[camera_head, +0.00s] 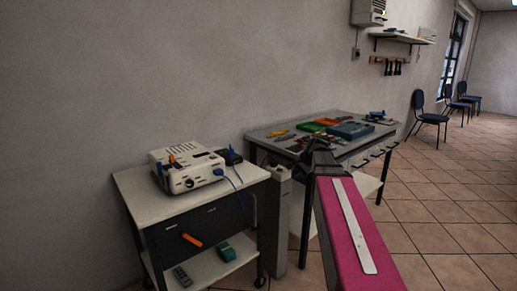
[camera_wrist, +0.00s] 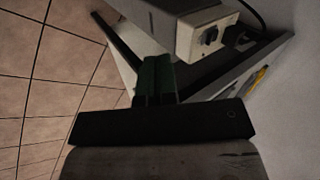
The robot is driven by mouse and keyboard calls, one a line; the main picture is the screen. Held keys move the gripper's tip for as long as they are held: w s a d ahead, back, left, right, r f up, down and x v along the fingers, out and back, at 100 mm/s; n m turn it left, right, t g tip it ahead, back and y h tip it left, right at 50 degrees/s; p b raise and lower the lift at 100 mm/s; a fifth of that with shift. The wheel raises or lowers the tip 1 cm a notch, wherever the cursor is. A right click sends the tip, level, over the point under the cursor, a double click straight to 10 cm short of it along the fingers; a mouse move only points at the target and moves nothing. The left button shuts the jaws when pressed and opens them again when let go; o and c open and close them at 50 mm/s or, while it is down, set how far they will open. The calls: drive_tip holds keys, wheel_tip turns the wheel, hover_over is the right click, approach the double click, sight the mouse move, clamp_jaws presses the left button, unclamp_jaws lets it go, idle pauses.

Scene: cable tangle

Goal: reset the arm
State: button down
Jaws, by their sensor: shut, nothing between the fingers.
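My arm (camera_head: 352,235), pink with a white strip, reaches forward from the lower right in the head view. My gripper (camera_wrist: 155,78) shows in the wrist view as two dark green fingers pressed together, with nothing between them. In the head view the dark end of the arm (camera_head: 320,160) is in front of the near edge of the workbench (camera_head: 258,133); the fingers are hard to make out there. In the wrist view a grey post with a pale socket face (camera_wrist: 212,38) is just beyond the fingers; I cannot tell whether they touch it.
A white device (camera_head: 188,168) with a blue cable (camera_head: 238,176) sits on a cart (camera_head: 140,185) at left. Trays (camera_head: 350,130) and tools cover the workbench. A grey post (camera_head: 279,215) stands between cart and bench. Tiled floor (camera_head: 440,210) is open at right, with chairs (camera_head: 430,115) beyond.

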drive_tip(key=s+a+f+n+g+h, duration=0.2)
drive_tip(key=s+f+n, duration=0.2)
drive_tip(key=s+f, duration=0.7)
drive_tip(key=s+a+f+n+g+h, duration=0.2)
drive_tip(key=s+f+n, duration=0.3)
drive_tip(key=s+f, duration=0.6)
drive_tip(key=shift+s+a+f+g, duration=0.3)
drive_tip(key=shift+a+f+g, duration=0.1)
drive_tip(key=shift+f+g, duration=0.35)
